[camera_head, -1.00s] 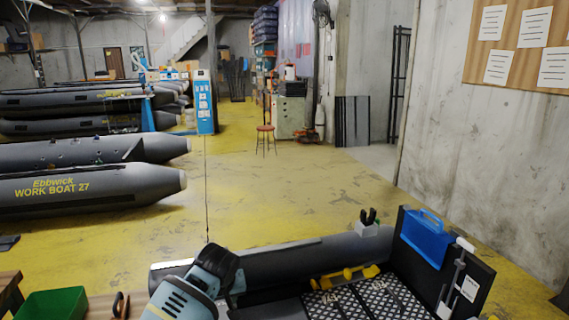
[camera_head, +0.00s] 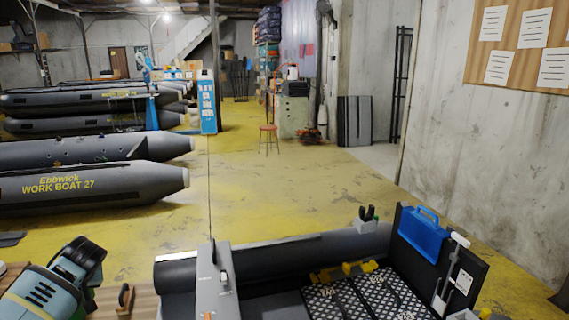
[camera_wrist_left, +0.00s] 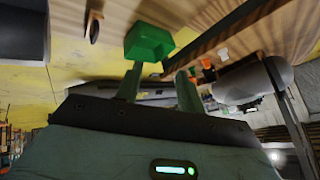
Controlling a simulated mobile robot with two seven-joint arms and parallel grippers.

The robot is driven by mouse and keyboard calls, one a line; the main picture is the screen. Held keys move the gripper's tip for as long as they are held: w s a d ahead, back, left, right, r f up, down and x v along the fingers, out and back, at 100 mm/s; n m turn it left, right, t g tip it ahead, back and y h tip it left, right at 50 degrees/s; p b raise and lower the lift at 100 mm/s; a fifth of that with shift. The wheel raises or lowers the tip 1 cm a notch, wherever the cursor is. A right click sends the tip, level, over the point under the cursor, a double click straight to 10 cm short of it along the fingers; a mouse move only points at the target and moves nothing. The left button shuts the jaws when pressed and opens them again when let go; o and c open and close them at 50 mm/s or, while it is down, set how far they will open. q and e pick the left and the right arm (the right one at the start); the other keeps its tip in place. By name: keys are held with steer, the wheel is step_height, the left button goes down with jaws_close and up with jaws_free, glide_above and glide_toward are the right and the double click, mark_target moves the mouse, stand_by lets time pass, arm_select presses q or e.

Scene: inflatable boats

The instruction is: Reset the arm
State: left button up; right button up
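My left arm shows in the lower left corner of the head view as a pale blue link with a black joint. Its gripper is out of that picture. In the left wrist view my left gripper (camera_wrist_left: 159,76) has its two green fingers spread apart with nothing between them. A green bin (camera_wrist_left: 148,41) shows beyond the fingertips, on or by a wooden surface (camera_wrist_left: 221,35); I cannot tell how far away it is. My right arm and gripper are not in view.
A grey inflatable boat (camera_head: 290,258) lies ahead, with a grey control box (camera_head: 214,284), a checkered floor panel (camera_head: 365,296) and a blue case (camera_head: 425,235). A wooden bench (camera_head: 134,299) is at lower left. Yellow floor (camera_head: 270,200) beyond is clear.

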arm_select(q)
steer(key=s+a+r+n+g+y, duration=0.1)
steer(key=s+a+r, duration=0.25)
steer(key=a, duration=0.45)
steer(key=s+a+r+n+g+y, duration=0.1)
steer(key=s+a+r+y, duration=0.2)
steer(key=a, duration=0.4)
steer(key=s+d+f+m+t+h, duration=0.2)
steer(key=s+d+f+m, duration=0.2)
steer(key=f, duration=0.4)
steer(key=s+d+f+m+t+h, duration=0.3)
steer(key=d+f+m, duration=0.3)
steer(key=d+f, duration=0.2)
steer(key=s+d+f+m+t+h, duration=0.2)
steer(key=s+d+f+m, duration=0.3)
steer(key=f, duration=0.3)
steer(key=shift+s+d+f+m+h, duration=0.4)
steer(key=shift+s+d, duration=0.15)
steer(key=s+d+f+m+h, duration=0.2)
steer(key=s+d+m+h, duration=0.3)
steer(key=s+d, duration=0.65)
steer(key=s+d+f+n+t, duration=0.1)
steer(key=d+n, duration=0.3)
steer(key=d, duration=0.5)
steer(key=s+d+f+n+t, duration=0.1)
steer(key=d+n, duration=0.4)
steer(key=d, duration=0.5)
steer(key=shift+s+f+h, duration=0.3)
steer(key=shift+s+f, duration=0.45)
steer(key=shift+s, duration=0.05)
